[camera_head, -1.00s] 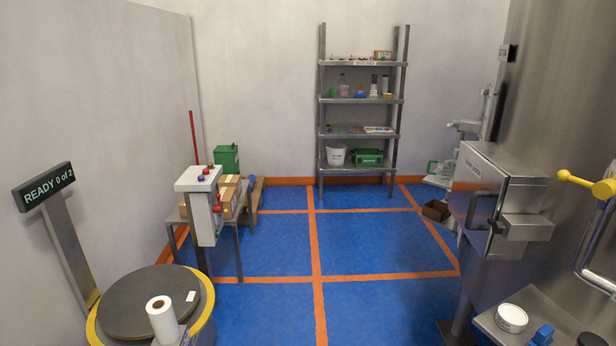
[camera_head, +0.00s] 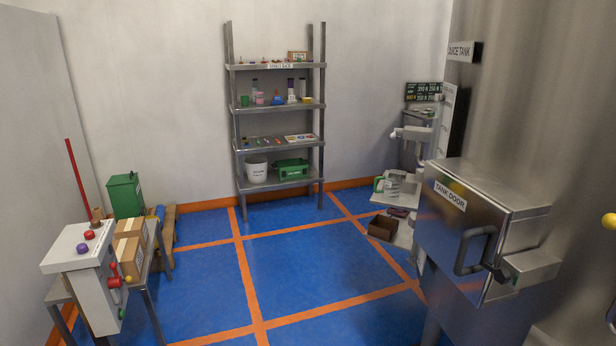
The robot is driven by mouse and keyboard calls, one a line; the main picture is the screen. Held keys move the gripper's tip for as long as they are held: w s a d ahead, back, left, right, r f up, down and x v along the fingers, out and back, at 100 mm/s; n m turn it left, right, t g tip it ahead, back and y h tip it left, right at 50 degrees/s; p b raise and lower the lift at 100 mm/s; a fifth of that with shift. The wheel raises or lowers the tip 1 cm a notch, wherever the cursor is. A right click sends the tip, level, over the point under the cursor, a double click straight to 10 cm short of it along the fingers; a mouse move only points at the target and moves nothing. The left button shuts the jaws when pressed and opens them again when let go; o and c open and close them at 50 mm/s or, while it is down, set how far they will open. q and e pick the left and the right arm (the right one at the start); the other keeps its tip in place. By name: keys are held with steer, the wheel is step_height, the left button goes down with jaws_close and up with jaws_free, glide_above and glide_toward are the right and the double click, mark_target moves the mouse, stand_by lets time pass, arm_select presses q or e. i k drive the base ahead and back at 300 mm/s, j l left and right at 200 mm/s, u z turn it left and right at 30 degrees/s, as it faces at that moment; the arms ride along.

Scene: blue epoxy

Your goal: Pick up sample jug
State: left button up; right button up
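A clear jug with a green handle (camera_head: 384,185), which looks like the sample jug, stands on a low pale platform (camera_head: 372,198) at the right of the back area, left of the tank door. It is small and far off, and its contents cannot be made out. Another clear container (camera_head: 396,178) seems to stand right behind or beside it. Neither of my grippers is in view.
The steel tank door box (camera_head: 470,235) with its handle juts out at the right. A brown open box (camera_head: 382,228) lies on the floor before the platform. A shelf rack (camera_head: 281,104) stands at the back; a bench machine (camera_head: 85,262) is at left. The blue floor (camera_head: 310,255) between is clear.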

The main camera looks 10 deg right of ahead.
mark_target(391, 191)
steer(key=i+j+z, duration=0.2)
steer(key=i+z, duration=0.15)
steer(key=i+j+z, duration=0.6)
steer(key=j+z, duration=0.15)
steer(key=i+j+z, duration=0.15)
steer(key=i+j, duration=0.15)
steer(key=i+j+z, duration=0.15)
steer(key=i+j, duration=0.15)
steer(key=i, duration=0.15)
steer(key=i+j+z, duration=0.1)
steer(key=i+j, duration=0.2)
steer(key=i+j+z, duration=0.15)
steer(key=i+j, duration=0.2)
steer(key=j, duration=0.15)
steer(key=i+j+z, duration=0.15)
steer(key=i+j, duration=0.15)
steer(key=i+j+z, duration=0.15)
steer(key=j, duration=0.45)
steer(key=i+j+z, duration=0.15)
steer(key=i+j, duration=0.2)
steer(key=j, duration=0.15)
